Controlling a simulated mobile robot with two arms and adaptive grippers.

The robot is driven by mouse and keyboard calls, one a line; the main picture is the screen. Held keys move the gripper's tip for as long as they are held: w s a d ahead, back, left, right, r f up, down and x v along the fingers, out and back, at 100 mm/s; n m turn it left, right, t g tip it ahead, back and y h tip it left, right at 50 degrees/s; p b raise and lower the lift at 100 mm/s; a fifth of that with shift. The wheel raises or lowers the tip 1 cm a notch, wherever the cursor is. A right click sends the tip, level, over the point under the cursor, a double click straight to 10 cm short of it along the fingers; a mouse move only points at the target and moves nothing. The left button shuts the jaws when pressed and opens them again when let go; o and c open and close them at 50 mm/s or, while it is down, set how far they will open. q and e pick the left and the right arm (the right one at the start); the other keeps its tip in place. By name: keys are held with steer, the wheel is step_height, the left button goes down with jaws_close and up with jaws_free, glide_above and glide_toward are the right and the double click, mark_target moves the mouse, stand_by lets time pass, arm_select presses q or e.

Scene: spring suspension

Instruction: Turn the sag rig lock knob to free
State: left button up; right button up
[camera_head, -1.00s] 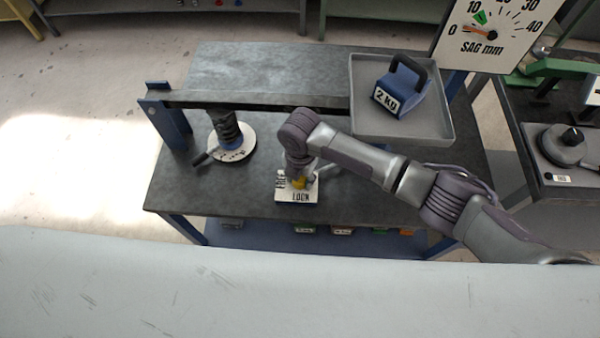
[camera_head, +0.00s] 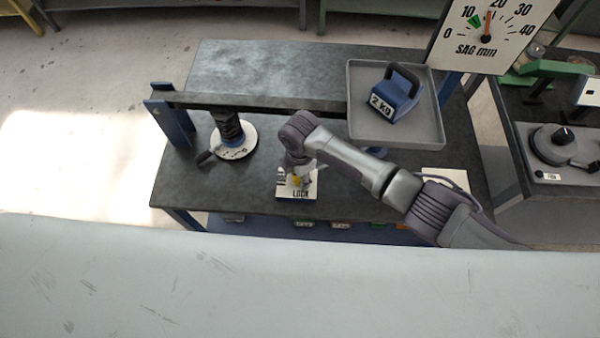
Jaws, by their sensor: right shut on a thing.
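The yellow lock knob (camera_head: 297,181) sits on a small white plate (camera_head: 299,193) near the front edge of the bench; the word LOCK shows at the plate's lower edge, and the other label is partly covered. My right gripper (camera_head: 298,174) points down over the plate and is shut on the knob, which it largely hides. The sag dial (camera_head: 487,35) at the top right has its orange needle pointing nearly straight up, between 10 and 20. My left gripper is not in view.
A grey tray (camera_head: 432,130) holds a blue 2 kg weight (camera_head: 397,95). A dark spring on a round white dial base (camera_head: 236,146) stands left of the knob, under a dark beam (camera_head: 260,101). A pale surface (camera_head: 250,290) fills the foreground.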

steer(key=shift+w+r, duration=0.1)
stand_by(0.3)
steer(key=o, duration=1.1)
steer(key=shift+o, duration=0.2)
step_height(320, 180, up, 12)
